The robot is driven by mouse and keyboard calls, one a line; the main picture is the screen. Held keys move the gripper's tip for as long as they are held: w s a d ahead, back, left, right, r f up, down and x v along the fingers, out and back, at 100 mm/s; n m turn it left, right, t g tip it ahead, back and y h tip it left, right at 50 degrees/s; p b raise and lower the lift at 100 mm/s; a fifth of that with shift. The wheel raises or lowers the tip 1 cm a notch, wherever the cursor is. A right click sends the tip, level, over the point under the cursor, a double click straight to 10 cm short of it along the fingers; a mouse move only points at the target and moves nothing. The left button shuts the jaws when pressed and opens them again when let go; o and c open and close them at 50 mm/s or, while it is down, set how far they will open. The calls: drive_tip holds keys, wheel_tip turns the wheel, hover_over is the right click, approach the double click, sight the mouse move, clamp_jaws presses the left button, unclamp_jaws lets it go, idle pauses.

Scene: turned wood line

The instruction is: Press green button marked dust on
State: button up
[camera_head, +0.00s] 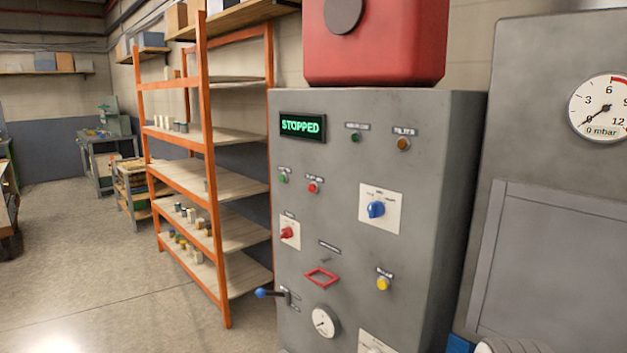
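A grey control cabinet (345,235) stands right of centre. A small green button (283,178) is at its upper left, under a small label too blurred to read. A red button (313,188) is just right of it. Another small green round piece (355,138), a lamp or a button, is higher up beside the display. I cannot read which label says dust on. The display (302,127) reads STOPPED in green. My gripper is not in view.
The cabinet also bears a blue knob (376,209), a red switch (287,232), a yellow button (383,284), a blue-tipped lever (262,293) and a gauge (325,321). An orange-framed shelf (205,150) stands to its left. The floor (90,270) at left is clear.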

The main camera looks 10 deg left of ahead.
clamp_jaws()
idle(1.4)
